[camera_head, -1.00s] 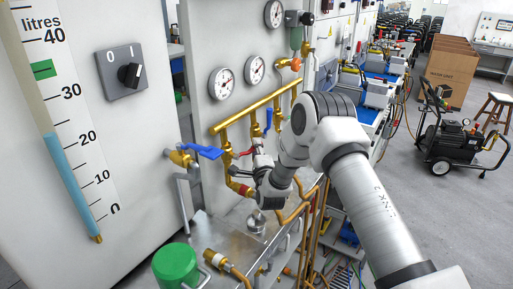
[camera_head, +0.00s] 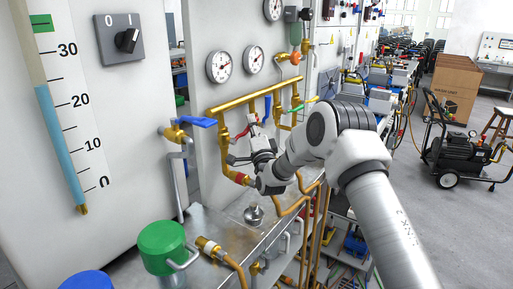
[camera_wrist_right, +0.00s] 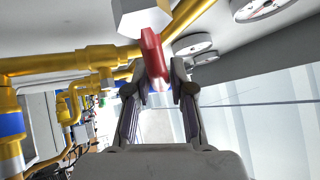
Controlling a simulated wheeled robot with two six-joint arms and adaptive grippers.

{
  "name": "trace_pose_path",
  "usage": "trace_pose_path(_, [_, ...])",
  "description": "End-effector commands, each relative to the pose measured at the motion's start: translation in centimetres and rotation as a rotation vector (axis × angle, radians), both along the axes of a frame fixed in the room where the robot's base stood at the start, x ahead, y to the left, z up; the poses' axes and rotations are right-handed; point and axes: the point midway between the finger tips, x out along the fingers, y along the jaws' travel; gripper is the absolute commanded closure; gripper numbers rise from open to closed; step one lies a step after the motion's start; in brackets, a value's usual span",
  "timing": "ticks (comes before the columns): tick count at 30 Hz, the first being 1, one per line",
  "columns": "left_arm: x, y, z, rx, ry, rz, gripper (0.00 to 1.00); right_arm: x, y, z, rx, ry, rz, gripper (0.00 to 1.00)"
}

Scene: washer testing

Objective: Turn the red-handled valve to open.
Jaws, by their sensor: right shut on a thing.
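The red valve handle (camera_head: 243,132) sits on the brass pipework below the gauges, mostly beside and behind my right gripper (camera_head: 250,137) in the head view. In the right wrist view, the red handle (camera_wrist_right: 153,60) points down from a pale hexagonal part into the space between the fingers of my right gripper (camera_wrist_right: 158,92). The fingers are shut on the handle, one on each side. The valve body behind the handle is partly hidden. My left gripper is out of view.
Blue (camera_head: 197,121) and green (camera_head: 296,109) levers stand on nearby brass pipes. Pressure gauges (camera_head: 219,66) hang above. A metal bench (camera_head: 222,228) with a green-topped container (camera_head: 162,239) lies below. A compressor (camera_head: 458,151) stands on open floor at right.

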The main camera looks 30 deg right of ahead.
Motion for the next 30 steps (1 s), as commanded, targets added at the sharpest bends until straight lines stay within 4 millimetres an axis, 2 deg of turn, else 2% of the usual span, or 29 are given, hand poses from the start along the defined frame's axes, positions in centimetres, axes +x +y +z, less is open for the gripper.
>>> trace_pose_path(1, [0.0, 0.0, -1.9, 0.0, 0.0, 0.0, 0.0, 0.0, 0.0, 0.0, -0.04, -0.03, -0.003, 1.0])
trace_pose_path(12, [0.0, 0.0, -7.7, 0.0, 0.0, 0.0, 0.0, -0.8, 1.6, 2.4, -0.366, -0.166, -0.007, 1.0])
trace_pose_path(21, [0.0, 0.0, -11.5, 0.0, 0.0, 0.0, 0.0, -1.6, 3.4, 3.9, -0.629, -0.273, -0.009, 1.0])
trace_pose_path(30, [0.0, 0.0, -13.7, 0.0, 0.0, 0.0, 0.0, -2.3, 5.2, 4.7, -0.861, -0.366, -0.009, 1.0])
